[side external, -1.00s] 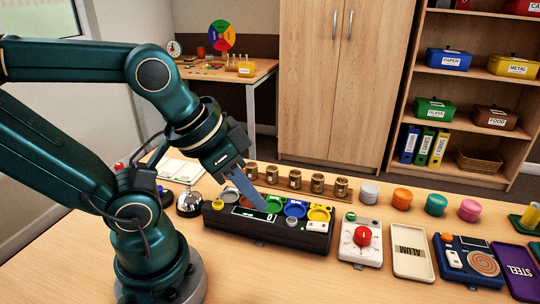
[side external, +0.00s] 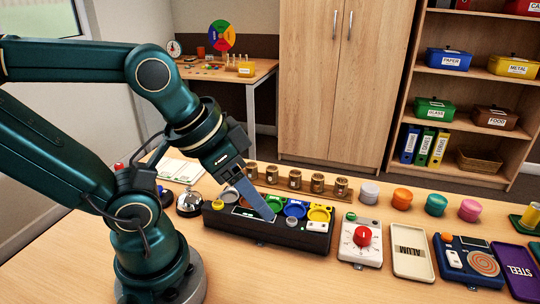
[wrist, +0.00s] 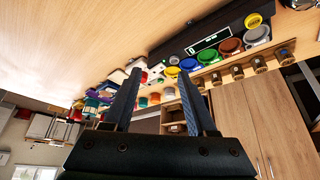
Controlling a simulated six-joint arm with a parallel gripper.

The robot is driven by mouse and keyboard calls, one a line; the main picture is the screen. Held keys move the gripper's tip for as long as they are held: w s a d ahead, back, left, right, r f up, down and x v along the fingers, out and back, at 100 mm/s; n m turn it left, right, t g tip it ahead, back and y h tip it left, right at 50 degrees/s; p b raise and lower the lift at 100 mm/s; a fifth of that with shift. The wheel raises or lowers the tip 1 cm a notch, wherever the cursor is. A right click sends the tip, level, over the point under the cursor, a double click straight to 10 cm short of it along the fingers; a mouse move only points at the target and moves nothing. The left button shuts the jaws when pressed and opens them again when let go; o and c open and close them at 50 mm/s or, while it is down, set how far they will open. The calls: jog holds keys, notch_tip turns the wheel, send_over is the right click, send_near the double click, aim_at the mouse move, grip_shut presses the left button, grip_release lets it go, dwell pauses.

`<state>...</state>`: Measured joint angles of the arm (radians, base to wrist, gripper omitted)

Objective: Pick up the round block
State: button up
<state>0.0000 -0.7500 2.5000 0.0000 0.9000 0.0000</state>
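My gripper (side external: 268,215) points down and to the right over the black console (side external: 275,237) in the side view. In the wrist view my gripper's two fingers (wrist: 160,75) stand apart with nothing between them. Several round, short blocks stand in a row on the table to the right: a grey one (side external: 369,192), an orange one (side external: 402,199), a teal one (side external: 436,204) and a pink one (side external: 470,210). They are apart from my gripper. I cannot tell which one the task means.
The console has coloured round cups. Small brass-coloured jars (side external: 317,183) stand behind it on a wooden strip. A white box with a red knob (side external: 362,236), an ALUM tray (side external: 409,262) and a purple STEEL tray (side external: 517,272) lie to the right. A bell (side external: 189,203) stands left.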

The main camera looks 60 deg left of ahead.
jog(key=w+a+r+g+y, duration=0.1)
jog(key=w+a+r, duration=0.55)
jog(key=w, duration=0.35)
jog(key=n+g, duration=0.3)
jog(key=g, duration=0.1)
send_over(252, 164)
jog(key=w+d, duration=0.3)
notch_tip(252, 164, down, 12)
jog(key=shift+n+g+h, duration=0.3)
jog(key=shift+n+h, duration=0.2)
jog(key=shift+n, duration=0.1)
jog(key=s+a+f, duration=0.2)
jog(key=f, duration=0.1)
jog(key=s+f, duration=0.1)
jog(key=shift+a+f, duration=0.2)
jog(key=shift+a, duration=0.2)
jog(key=shift+s+a+f, duration=0.1)
jog(key=shift+a+f, duration=0.05)
jog(key=shift+f, duration=2.4)
